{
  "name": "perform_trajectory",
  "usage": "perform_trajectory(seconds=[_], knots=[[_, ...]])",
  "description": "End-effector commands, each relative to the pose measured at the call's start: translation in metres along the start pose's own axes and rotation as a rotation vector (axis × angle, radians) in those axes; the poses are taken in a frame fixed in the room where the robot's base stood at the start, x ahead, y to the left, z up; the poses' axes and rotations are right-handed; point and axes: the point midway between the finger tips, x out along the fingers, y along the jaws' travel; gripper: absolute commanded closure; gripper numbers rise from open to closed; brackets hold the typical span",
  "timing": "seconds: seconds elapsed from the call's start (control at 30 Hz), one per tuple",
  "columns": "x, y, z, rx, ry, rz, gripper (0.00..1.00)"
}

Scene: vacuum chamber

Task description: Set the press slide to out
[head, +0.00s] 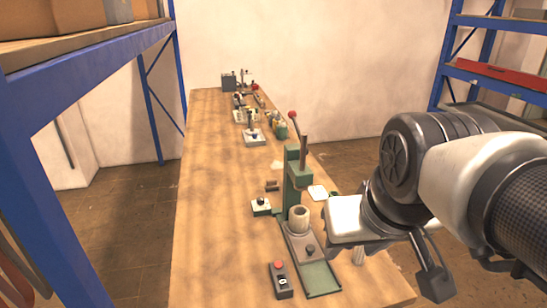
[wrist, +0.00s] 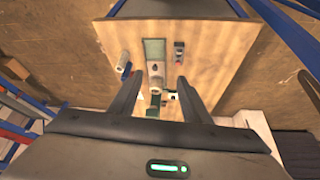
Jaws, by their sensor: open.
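The green press (head: 291,185) stands on the wooden bench, with a raised lever ending in a red ball. A pale round cylinder (head: 299,216) sits at the foot of its column. In front, the slide's dark knob (head: 310,249) stands near the column end of a grey-framed track with a green bed (head: 318,276). The knob (wrist: 155,68) and green bed (wrist: 154,48) also show in the wrist view. My gripper (wrist: 157,80) is open and empty above the press area, apart from the knob. Its fingertips are not clear in the head view.
A control box (head: 281,281) with a red button lies left of the track. A pale upright cylinder (head: 358,256) stands to its right. A small box (head: 261,207) with a black knob is left of the press. The bench's left side is clear. A blue shelf (head: 85,50) stands left.

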Motion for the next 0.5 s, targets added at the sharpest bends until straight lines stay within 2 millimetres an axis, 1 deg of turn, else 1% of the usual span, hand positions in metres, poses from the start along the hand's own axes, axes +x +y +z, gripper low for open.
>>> perform_trajectory(seconds=[0.17, 0.33, 0.43, 0.5], knots=[[0.006, 0.001, -0.026, -0.053, -0.046, 0.012, 0.57], [0.018, 0.003, -0.057, -0.118, -0.097, 0.020, 0.57], [0.032, 0.003, -0.081, -0.169, -0.138, 0.021, 0.57], [0.046, 0.004, -0.101, -0.210, -0.172, 0.018, 0.57]])
